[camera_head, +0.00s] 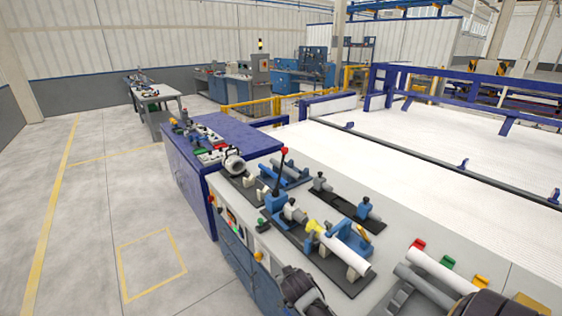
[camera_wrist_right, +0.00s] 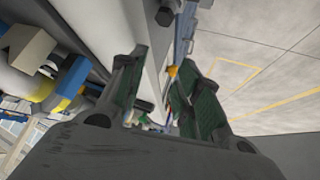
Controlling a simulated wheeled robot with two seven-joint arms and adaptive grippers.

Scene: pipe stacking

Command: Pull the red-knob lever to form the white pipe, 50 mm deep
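The red-knob lever (camera_head: 284,152) stands upright, slightly tilted, on a blue block (camera_head: 276,201) on the bench. The white pipe (camera_head: 345,252) lies on a black base plate with its near end toward me. A yellow fitting (camera_head: 315,228) is around its far end, facing a grey cylinder (camera_head: 294,211). My right gripper (camera_head: 302,288) is at the bench's front edge, well short of the lever. In the right wrist view its fingers (camera_wrist_right: 165,65) are apart with nothing between them. My left gripper is not in view.
Another white pipe (camera_head: 445,268) lies at the right, near red, green and yellow blocks. A yellow button (camera_head: 258,256) is on the bench's front panel. The floor (camera_head: 90,220) left of the bench is clear.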

